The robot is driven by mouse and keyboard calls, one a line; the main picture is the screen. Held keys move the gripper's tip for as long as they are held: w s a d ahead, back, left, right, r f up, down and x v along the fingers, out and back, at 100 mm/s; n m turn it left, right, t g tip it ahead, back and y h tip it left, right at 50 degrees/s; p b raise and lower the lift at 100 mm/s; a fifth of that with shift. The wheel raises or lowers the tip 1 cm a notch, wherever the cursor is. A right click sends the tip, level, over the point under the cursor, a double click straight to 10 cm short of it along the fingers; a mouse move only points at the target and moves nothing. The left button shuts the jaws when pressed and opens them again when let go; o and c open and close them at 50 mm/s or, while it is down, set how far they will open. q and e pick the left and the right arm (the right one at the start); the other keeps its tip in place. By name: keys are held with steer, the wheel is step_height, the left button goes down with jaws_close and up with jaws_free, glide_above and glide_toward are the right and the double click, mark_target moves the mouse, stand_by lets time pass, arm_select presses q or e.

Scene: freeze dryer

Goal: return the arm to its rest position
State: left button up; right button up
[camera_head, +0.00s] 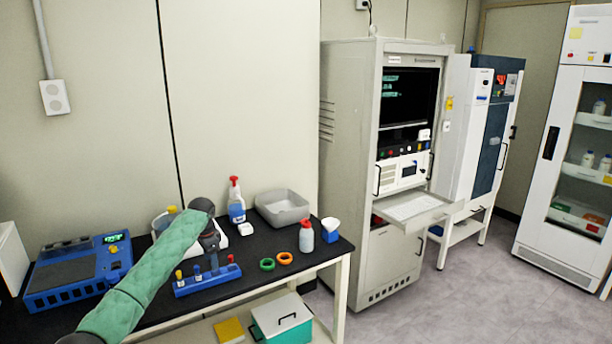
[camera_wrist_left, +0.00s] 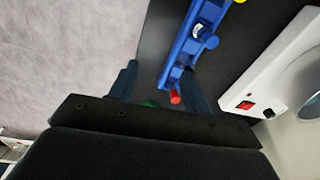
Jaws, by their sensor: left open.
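My left arm in its green sleeve reaches from the lower left over the black bench in the head view. Its gripper (camera_head: 213,254) points down over the bench, just behind or above the blue rack (camera_head: 207,283); the head view does not show the exact gap. In the left wrist view the two fingers (camera_wrist_left: 160,82) are spread apart with nothing seen held between them. The blue rack (camera_wrist_left: 178,62) with small coloured caps lies beyond and partly behind the right finger there. My right gripper is in neither view.
The bench (camera_head: 262,250) also holds a blue device (camera_head: 70,278), a spray bottle (camera_head: 236,205), a grey tub (camera_head: 282,208), green and orange rings (camera_head: 285,258) and a red-capped bottle (camera_head: 306,237). A tall cabinet (camera_head: 350,150) stands to the right. Floor (camera_head: 470,290) is clear there.

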arm_select(q)
steer(key=w+d+r+n+t, duration=0.3)
steer(key=w+r+n+t, duration=0.2)
steer(key=w+r+t, duration=0.45)
steer(key=s+d+f+n+g, duration=0.1)
steer(key=s+d+f, duration=0.2)
steer(key=s+f, duration=0.85)
steer(key=s+d+f+g, duration=0.1)
steer(key=s+d+f, duration=0.1)
steer(key=s+f, duration=1)
steer(key=s+d+f+n+g, duration=0.1)
steer(key=s+d+f, duration=0.2)
steer(key=s+f, duration=0.85)
steer(key=s+d+f+g, duration=0.1)
steer(key=s+f+g, duration=0.1)
steer(key=s+f, duration=0.8)
steer(key=s+d+f+n+g, duration=0.1)
steer(key=s+f+g, duration=0.1)
steer(key=s+f, duration=0.9)
steer(key=s+d+f+g, duration=0.1)
steer(key=s+f, duration=0.9)
steer(key=s, duration=1.4)
steer(key=shift+s+d+f+g+h, duration=0.2)
steer(key=shift+f+g+h, duration=0.15)
steer(key=shift+g, duration=0.2)
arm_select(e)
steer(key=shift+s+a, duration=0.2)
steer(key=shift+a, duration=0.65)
